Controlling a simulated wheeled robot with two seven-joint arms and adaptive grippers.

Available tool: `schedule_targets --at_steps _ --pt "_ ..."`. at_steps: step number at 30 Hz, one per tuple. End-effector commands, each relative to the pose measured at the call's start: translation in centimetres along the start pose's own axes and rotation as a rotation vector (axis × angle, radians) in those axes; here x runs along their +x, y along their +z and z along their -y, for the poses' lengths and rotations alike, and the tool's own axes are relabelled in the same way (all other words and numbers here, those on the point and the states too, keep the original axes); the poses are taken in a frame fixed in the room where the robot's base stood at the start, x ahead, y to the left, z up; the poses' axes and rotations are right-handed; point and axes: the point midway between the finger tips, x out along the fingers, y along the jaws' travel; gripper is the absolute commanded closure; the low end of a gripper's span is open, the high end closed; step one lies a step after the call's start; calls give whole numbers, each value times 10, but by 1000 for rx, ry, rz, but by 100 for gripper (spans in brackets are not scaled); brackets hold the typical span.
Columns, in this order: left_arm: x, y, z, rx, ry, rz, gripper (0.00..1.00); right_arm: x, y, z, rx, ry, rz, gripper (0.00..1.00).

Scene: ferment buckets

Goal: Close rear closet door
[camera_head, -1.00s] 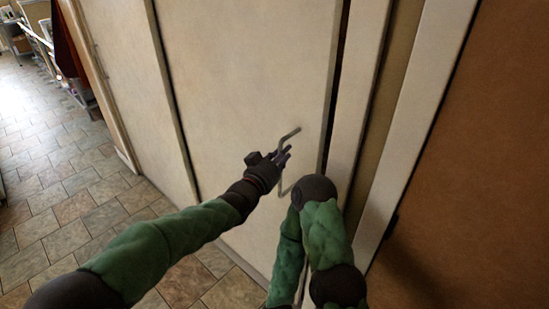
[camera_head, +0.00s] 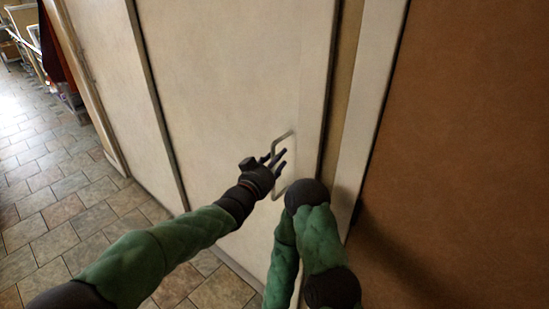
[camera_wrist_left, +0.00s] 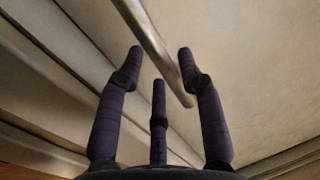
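The cream closet door (camera_head: 225,80) fills the middle of the head view. A grey metal bar handle (camera_head: 283,138) is on the door near that edge. My left gripper (camera_head: 281,160) is at the handle, its dark fingers spread. In the left wrist view the handle bar (camera_wrist_left: 150,42) passes between the open purple fingers (camera_wrist_left: 161,54) and is not clamped. Whether a finger touches the bar I cannot tell. My right gripper is out of view.
A white frame post (camera_head: 372,100) and a brown panel (camera_head: 470,130) stand to the right of the door. Tiled floor (camera_head: 50,200) is clear at the left. Shelves with items (camera_head: 22,30) stand at the far upper left.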

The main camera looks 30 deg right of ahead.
Motion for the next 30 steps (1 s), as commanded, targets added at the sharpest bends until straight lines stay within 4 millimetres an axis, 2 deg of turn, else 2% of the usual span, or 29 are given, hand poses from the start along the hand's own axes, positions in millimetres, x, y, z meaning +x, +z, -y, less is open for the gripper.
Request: schedule_targets --at_steps 10,14,30 --pt "-1 -3 3 0 -4 -5 54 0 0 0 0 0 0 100" --pt "-8 -4 4 0 -5 -5 54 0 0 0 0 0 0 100" --pt "-90 -2 2 0 -4 -4 54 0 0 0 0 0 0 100"
